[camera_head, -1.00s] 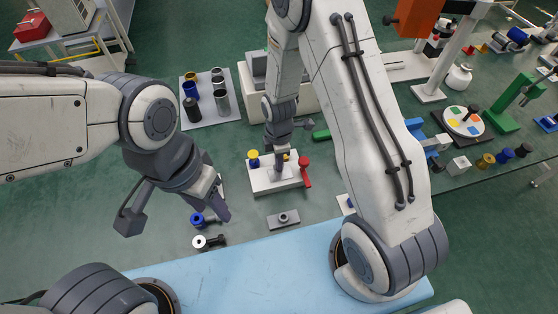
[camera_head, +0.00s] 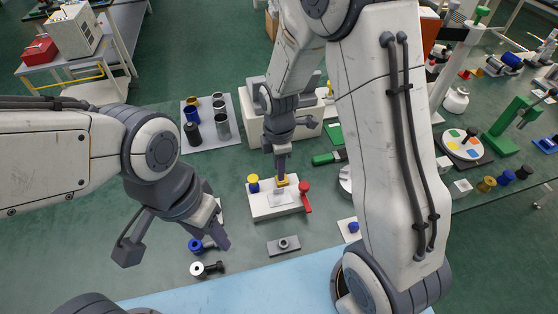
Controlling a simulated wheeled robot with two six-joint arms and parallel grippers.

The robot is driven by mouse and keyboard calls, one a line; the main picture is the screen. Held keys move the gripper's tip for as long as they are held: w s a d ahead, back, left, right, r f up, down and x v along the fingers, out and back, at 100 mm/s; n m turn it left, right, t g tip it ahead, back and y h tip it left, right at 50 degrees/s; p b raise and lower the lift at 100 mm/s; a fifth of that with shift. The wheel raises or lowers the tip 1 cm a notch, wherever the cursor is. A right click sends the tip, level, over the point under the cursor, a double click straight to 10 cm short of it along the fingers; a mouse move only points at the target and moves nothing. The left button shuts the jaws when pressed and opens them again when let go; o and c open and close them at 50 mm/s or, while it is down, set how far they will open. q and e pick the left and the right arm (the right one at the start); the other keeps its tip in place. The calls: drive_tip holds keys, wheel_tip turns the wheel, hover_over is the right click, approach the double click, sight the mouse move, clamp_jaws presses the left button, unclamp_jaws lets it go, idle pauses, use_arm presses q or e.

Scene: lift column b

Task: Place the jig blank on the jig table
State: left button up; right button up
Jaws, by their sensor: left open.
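The likely jig table is a white block (camera_head: 262,207) on the green bench, with a yellow and blue post at its left and a red handle at its right. A pale grey square (camera_head: 283,197), possibly the jig blank, shows flat on its top. My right gripper (camera_head: 281,176) points down over the back of the block, by a yellow part (camera_head: 290,182). Its fingertips are small and partly merged with that part, so I cannot tell its opening. My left gripper (camera_head: 222,224) is open and empty, left of the block.
A grey plate with a round boss (camera_head: 283,245) lies in front of the block. Blue (camera_head: 196,245) and black-white (camera_head: 198,268) parts lie near my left gripper. A tray of cylinders (camera_head: 236,131) is behind left. My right arm hides part of the bench.

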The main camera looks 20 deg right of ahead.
drive_tip(key=s+a+r+m, duration=0.5)
drive_tip(key=s+a+r, duration=0.2)
drive_tip(key=s+r, duration=0.35)
drive_tip(key=s+r+m, duration=0.1)
drive_tip(key=s+m, duration=0.2)
drive_tip(key=s, duration=0.2)
drive_tip(key=s+r+m+y, duration=0.1)
drive_tip(key=s+r+m, duration=0.1)
drive_tip(key=s, duration=0.3)
drive_tip(key=shift+s+a+r+m, duration=0.15)
drive_tip(key=shift+a+r+m, duration=0.1)
drive_tip(key=shift+a+m, duration=0.2)
